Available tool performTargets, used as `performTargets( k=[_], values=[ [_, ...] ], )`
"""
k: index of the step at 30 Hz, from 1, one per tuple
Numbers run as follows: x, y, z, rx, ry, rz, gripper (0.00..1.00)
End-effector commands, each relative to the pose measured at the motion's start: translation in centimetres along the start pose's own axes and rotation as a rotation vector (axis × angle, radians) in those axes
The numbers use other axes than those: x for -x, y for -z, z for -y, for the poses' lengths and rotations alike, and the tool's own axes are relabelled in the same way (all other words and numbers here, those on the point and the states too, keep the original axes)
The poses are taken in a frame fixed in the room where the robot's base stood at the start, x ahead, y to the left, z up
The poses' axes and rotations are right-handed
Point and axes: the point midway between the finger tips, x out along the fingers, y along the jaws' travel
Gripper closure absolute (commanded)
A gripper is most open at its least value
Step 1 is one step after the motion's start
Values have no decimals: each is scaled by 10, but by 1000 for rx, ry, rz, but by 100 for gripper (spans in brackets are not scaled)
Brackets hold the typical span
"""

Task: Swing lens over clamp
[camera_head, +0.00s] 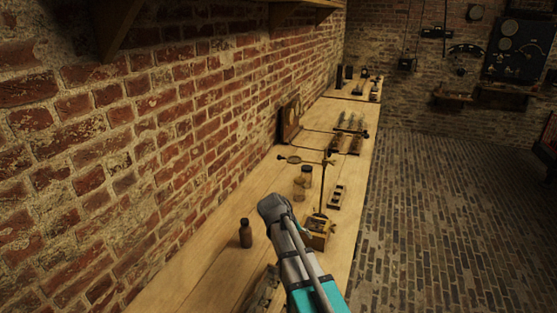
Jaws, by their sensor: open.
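A round lens (292,159) sits at the left end of a thin horizontal arm. The arm is carried by an upright dark post (321,190) on the bench. The lens hangs over the left part of the bench, left of the post. A small wooden and brass block (318,234) stands at the foot of the post; I cannot tell if it is the clamp. My grey and teal arm reaches up from the bottom edge, its rounded joint left of the post and its links partly in front of the block. My gripper's fingers do not show.
A brown bottle (245,234) stands left of my arm. Glass jars (303,183) stand behind the joint, and a small dark-topped fitting (337,197) lies right of the post. More jars and instruments stand farther along the bench (200,262). A brick wall bounds its left side.

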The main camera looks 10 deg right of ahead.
Motion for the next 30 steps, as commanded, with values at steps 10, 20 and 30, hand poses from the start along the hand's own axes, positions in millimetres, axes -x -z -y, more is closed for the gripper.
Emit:
performTargets(
  k=[10,20,30],
  values=[
    [53,134,-8,66,-422,-63,36],
    [139,243,10,95,-810,-145,36],
    [192,285,28,97,-1003,-193,36]
  ],
)
